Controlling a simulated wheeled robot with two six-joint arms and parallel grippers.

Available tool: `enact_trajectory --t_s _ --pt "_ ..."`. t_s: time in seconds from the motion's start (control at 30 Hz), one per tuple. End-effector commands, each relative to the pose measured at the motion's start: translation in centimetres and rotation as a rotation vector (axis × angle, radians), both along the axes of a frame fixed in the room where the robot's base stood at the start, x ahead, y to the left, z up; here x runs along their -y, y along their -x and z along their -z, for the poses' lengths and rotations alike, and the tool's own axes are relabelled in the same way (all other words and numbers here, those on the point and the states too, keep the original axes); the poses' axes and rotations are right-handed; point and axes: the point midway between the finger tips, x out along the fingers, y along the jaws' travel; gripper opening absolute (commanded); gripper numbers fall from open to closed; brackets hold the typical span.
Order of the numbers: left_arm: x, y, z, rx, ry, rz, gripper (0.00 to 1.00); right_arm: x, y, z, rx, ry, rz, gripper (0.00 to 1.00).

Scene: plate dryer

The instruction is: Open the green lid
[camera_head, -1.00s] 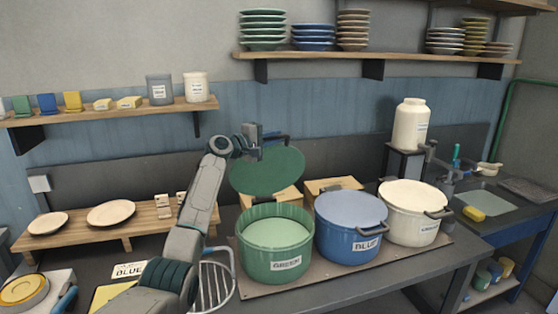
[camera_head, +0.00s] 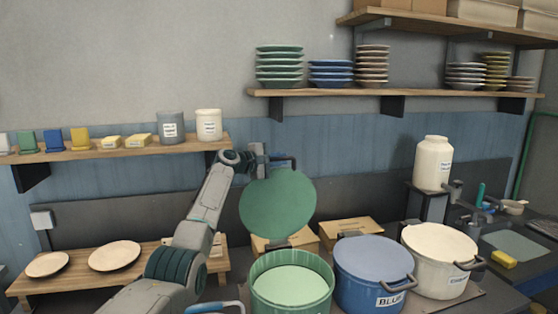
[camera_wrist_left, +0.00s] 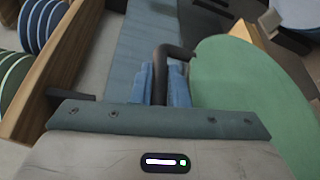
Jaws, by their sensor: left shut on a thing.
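The green lid (camera_head: 278,205) stands tilted up, nearly upright, above the back of the green pot (camera_head: 291,290). The pot's mouth is uncovered and shows a pale green inside. My left gripper (camera_head: 270,161) is at the lid's upper edge, shut on its dark handle (camera_head: 289,160). In the left wrist view, the blue fingers (camera_wrist_left: 168,85) close around the dark bar handle (camera_wrist_left: 174,52), with the green lid (camera_wrist_left: 245,105) to the right. My right gripper is not in view.
A blue pot (camera_head: 370,272) and a cream pot (camera_head: 438,258) stand covered to the right. Wooden boxes (camera_head: 348,229) lie behind the pots. A wall shelf (camera_head: 300,91) with stacked plates is above the lid. A low rack (camera_head: 70,273) with plates is at the left.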

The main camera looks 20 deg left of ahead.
Motion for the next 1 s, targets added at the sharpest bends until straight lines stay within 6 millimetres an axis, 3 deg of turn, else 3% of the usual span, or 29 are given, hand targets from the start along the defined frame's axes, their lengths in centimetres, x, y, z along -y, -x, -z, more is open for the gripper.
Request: enact_trajectory --t_s 0.17,0.2,0.3,0.73,1.0 --pt "0.0 0.0 0.1 -0.001 0.002 0.0 0.0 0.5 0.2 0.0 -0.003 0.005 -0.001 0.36" --pt "0.0 0.0 0.1 -0.001 0.002 0.0 0.16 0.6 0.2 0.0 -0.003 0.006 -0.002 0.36" --pt "0.0 0.0 0.1 -0.001 0.002 0.0 0.36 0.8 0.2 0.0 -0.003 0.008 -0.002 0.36" --pt "-0.3 0.3 0.3 -0.002 -0.001 0.0 0.36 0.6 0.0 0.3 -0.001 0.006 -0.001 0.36" --pt "-2.0 2.8 0.3 0.002 -0.004 -0.002 0.36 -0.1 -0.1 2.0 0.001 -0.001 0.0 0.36"
